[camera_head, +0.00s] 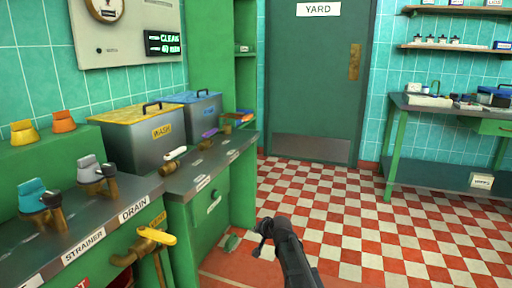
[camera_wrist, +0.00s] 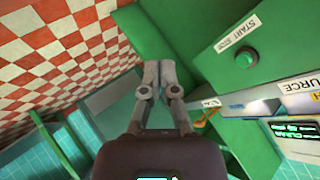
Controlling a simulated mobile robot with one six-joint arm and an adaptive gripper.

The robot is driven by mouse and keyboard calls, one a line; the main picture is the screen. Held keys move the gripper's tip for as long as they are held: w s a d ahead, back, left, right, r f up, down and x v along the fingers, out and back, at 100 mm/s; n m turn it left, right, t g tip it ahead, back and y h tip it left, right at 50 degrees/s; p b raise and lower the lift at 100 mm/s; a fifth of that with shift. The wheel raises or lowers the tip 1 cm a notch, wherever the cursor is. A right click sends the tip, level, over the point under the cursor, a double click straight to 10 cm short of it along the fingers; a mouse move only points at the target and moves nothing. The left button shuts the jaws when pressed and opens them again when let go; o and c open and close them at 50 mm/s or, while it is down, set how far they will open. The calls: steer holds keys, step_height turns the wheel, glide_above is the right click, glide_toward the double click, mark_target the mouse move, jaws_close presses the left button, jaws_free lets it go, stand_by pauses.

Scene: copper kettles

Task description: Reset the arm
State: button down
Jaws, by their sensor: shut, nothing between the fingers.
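My gripper (camera_wrist: 158,72) shows in the wrist view with its two grey fingers close together at the tips and nothing between them. In the head view my dark arm rises from the bottom edge, and my gripper (camera_head: 263,236) is at its upper end, in front of the red and white checked floor. It is to the right of the green counter and touches nothing that I can see.
A counter (camera_head: 225,158) carries a WASH bin (camera_head: 137,146) and a blue-lidded bin (camera_head: 203,113). A yellow-handled valve (camera_head: 157,236) sticks out at the front. A green YARD door (camera_head: 318,90) and a workbench (camera_head: 440,112) stand beyond. The checked floor (camera_head: 350,215) is clear. The wrist view shows a START button (camera_wrist: 246,58).

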steer(key=s+d+f+n+g+h+p, duration=0.1)
steer(key=s+d+g+h, duration=0.15)
steer(key=s+d, duration=0.55)
steer(key=s+d+f+n+g+h+p, duration=0.1)
steer(key=s+d+f+g, duration=0.2)
steer(key=s, duration=0.8)
steer(key=s+d+g+h+p, duration=0.1)
steer(key=s+d+g+h, duration=0.15)
steer(key=s+d, duration=0.6)
step_height(320, 180, up, 38)
steer(key=a+p, duration=0.2)
steer(key=p, duration=3.5)
steer(key=shift+s+g+p, duration=0.35)
steer(key=shift+g, duration=0.05)
